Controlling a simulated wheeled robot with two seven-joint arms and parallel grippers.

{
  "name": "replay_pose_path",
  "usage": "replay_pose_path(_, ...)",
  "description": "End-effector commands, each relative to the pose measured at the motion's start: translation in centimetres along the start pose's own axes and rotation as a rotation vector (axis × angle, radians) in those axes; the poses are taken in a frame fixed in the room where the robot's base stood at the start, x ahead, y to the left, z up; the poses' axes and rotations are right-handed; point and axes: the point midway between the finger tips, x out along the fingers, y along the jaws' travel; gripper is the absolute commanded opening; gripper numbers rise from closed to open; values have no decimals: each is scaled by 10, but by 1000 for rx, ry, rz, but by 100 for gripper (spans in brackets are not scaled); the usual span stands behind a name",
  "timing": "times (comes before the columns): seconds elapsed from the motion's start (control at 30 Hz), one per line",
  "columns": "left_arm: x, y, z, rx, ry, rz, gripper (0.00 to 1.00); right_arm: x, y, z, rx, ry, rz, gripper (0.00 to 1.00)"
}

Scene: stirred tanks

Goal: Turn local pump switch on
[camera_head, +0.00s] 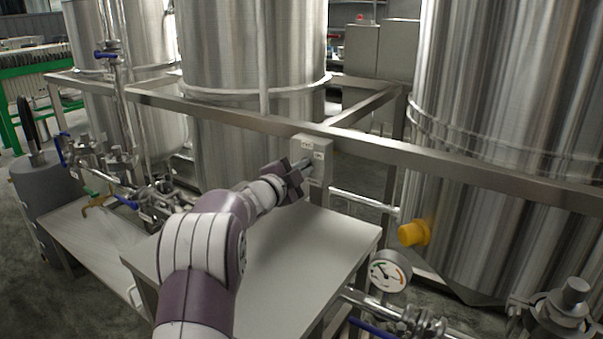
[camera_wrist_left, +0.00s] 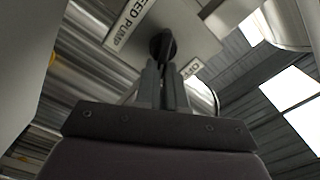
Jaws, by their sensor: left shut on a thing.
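The local pump switch is a grey box (camera_head: 318,148) fixed to the steel frame rail, behind the flat metal table. In the left wrist view its face (camera_wrist_left: 185,30) carries a label ending in "EED PUMP" and a small label (camera_wrist_left: 191,68) that reads "OF", partly cut off. A black knob (camera_wrist_left: 162,43) sticks out of the face. My left gripper (camera_head: 302,168) is at the front of the box. In the wrist view its fingers (camera_wrist_left: 162,75) are shut on the knob, which is partly hidden between them. My right gripper is not in view.
The bare table (camera_head: 305,240) lies under my left forearm. Large steel tanks (camera_head: 500,150) stand behind the rail (camera_head: 450,165). A pressure gauge (camera_head: 389,271) and a yellow cap (camera_head: 413,233) are at right. Blue-handled valves (camera_head: 125,201) and pipes are at left.

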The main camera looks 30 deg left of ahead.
Motion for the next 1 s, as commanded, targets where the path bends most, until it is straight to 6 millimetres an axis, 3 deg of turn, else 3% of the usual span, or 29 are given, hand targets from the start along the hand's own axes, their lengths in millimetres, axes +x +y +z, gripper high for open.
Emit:
replay_pose_path(0.5,0,2,1,17,-2,3,0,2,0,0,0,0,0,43)
replay_pose_path(0.53,0,2,1,17,-2,3,19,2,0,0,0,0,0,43)
replay_pose_path(0.6,0,2,1,16,-2,3,35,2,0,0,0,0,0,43)
replay_pose_path(0.87,0,1,0,16,-1,1,35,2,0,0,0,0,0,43)
replay_pose_path(1.0,-12,-1,0,16,-1,0,35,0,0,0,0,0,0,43)
